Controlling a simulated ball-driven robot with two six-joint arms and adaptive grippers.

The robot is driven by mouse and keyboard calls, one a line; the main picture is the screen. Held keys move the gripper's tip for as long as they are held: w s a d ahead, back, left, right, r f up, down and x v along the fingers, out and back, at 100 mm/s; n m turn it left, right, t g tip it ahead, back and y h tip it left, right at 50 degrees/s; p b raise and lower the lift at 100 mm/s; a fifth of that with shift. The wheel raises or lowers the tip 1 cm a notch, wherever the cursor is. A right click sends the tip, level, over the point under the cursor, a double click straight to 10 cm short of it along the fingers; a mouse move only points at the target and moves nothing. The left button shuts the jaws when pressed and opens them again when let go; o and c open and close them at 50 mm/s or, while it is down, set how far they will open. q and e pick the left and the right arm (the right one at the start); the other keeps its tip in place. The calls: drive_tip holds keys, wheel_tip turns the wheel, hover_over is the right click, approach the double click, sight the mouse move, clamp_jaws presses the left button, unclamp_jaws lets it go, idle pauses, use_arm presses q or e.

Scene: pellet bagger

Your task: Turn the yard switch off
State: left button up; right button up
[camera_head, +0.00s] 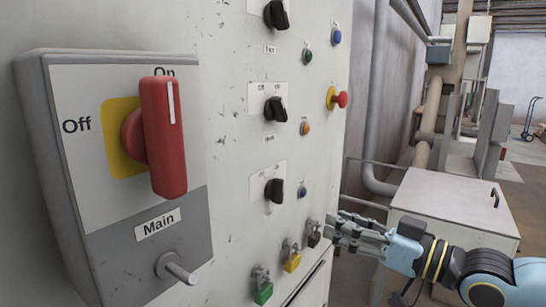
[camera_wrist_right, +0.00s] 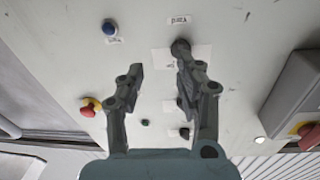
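The yard switch (camera_head: 274,190) is a black rotary knob on a white plate, the lowest of a column of similar knobs on the grey panel; its handle stands roughly upright. It also shows in the right wrist view (camera_wrist_right: 180,47), beside a small label that seems to read Yard upside down. My right gripper (camera_head: 335,229) is to the right of and below the knob in the head view. In the wrist view my right gripper (camera_wrist_right: 160,72) has its fingers apart with nothing between them, and the knob appears beyond the right fingertip. My left gripper is out of view.
The large red Main switch (camera_head: 163,137) sticks out at left. A red mushroom button (camera_head: 340,98) is up and right. Several padlocks, such as the yellow one (camera_head: 292,262), hang below. A white cabinet (camera_head: 450,200) stands behind my right arm. A blue button (camera_wrist_right: 109,28) sits beside the knob.

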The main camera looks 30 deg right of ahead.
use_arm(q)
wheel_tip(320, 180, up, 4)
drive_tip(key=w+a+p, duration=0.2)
use_arm(e)
drive_tip(key=n+y, duration=0.1)
approach(283, 186)
drive_tip(key=s+r, duration=0.1)
drive_tip(key=shift+g, duration=0.5)
drive_tip(key=b+x, duration=0.3)
drive_tip(key=x, duration=0.1)
drive_tip(key=f+b+x, duration=0.1)
drive_tip(key=b+x, duration=0.1)
drive_tip(key=shift+w+d+b, duration=0.15)
drive_tip(key=shift+d+b, duration=0.2)
drive_tip(key=b+x, duration=0.3)
drive_tip(key=b, duration=0.3)
drive_tip(key=shift+w+r, duration=0.1)
drive_tip(key=shift+r, duration=0.05)
drive_tip(key=shift+w+a+r+b, duration=0.15)
drive_tip(key=shift+w+r+b, duration=0.05)
drive_tip(key=shift+b, duration=0.35)
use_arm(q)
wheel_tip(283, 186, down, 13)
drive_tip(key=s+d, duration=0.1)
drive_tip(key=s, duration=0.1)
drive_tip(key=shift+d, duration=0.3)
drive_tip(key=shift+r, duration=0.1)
use_arm(e)
clamp_jaws()
